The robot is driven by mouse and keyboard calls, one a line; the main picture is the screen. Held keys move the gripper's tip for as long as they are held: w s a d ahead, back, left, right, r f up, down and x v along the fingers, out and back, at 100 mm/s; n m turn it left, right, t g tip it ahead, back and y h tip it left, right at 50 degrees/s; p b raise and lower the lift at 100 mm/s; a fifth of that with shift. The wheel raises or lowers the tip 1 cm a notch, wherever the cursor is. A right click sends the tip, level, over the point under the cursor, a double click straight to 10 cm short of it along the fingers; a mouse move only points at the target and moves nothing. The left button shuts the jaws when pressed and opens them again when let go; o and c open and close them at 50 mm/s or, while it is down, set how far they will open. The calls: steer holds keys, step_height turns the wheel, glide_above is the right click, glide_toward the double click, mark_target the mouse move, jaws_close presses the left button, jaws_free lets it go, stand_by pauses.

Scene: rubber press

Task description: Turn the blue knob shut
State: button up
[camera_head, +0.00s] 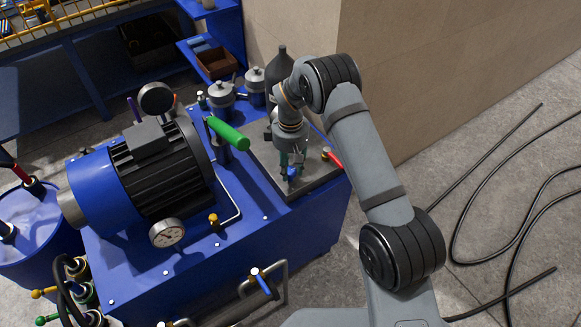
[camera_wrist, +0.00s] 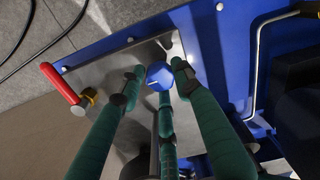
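The blue knob (camera_head: 292,173) stands on a grey metal plate on top of the blue machine. In the wrist view the blue knob (camera_wrist: 158,75) is near the middle, with a small light mark on it. My gripper (camera_head: 291,164) points down at it with green fingers. In the wrist view the fingertips of my gripper (camera_wrist: 157,70) sit on either side of the knob, with a third finger below it in the picture. Narrow gaps seem to show beside the knob, so the fingers look spread around it rather than clamped. Contact with the third finger is unclear.
A red-handled valve (camera_head: 333,158) is close to the right of my gripper. A green lever (camera_head: 228,133) and a motor (camera_head: 155,165) are to the left. A dark bottle (camera_head: 279,68) stands behind. A beige wall (camera_head: 400,70) rises behind my arm.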

steer(key=c, duration=0.6)
steer(key=shift+c, duration=0.6)
steer(key=shift+f+m+b, duration=0.1)
steer(key=shift+m+b, duration=0.3)
steer(key=shift+b, duration=0.05)
steer(key=m+b, duration=0.2)
steer(key=shift+f+m+b, duration=0.1)
steer(key=shift+m+b, duration=0.2)
steer(key=shift+m, duration=0.1)
steer(key=m+b, duration=0.2)
steer(key=m, duration=0.1)
steer(key=shift+m+b, duration=0.3)
steer(key=shift+b, duration=0.05)
steer(key=m+b, duration=0.3)
steer(key=m, duration=0.2)
steer(key=m+b, duration=0.1)
steer(key=m, duration=0.2)
steer(key=m+b, duration=0.2)
steer(key=shift+r+m, duration=0.2)
steer(key=shift+m, duration=0.2)
